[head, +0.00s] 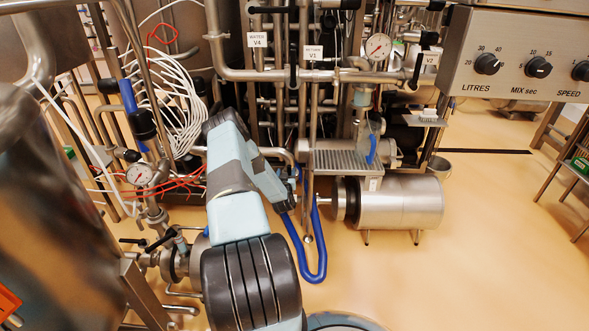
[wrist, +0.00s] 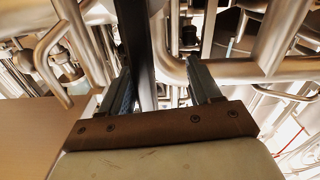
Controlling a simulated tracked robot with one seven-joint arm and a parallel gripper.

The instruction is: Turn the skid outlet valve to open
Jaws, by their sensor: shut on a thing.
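In the wrist view my gripper (wrist: 160,72) has a finger on each side of a long dark handle bar (wrist: 138,45). The jaws are shut on this bar, which lies near the left finger and runs up out of the picture. I take it to be a valve lever, but no label on it shows. In the head view my arm reaches toward the pipework, and its end is low near the blue hose (head: 315,278). The fingers and the held bar cannot be made out there. Labelled valves V4 (head: 257,40) and V1 (head: 313,53) are above and behind my arm.
A steel motor cylinder (head: 400,203) and a grated step (head: 348,161) are right of my arm. White coiled hose (head: 178,110) and a gauge (head: 140,175) are at left. A control panel (head: 520,60) hangs upper right. Floor (head: 480,260) is clear at lower right.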

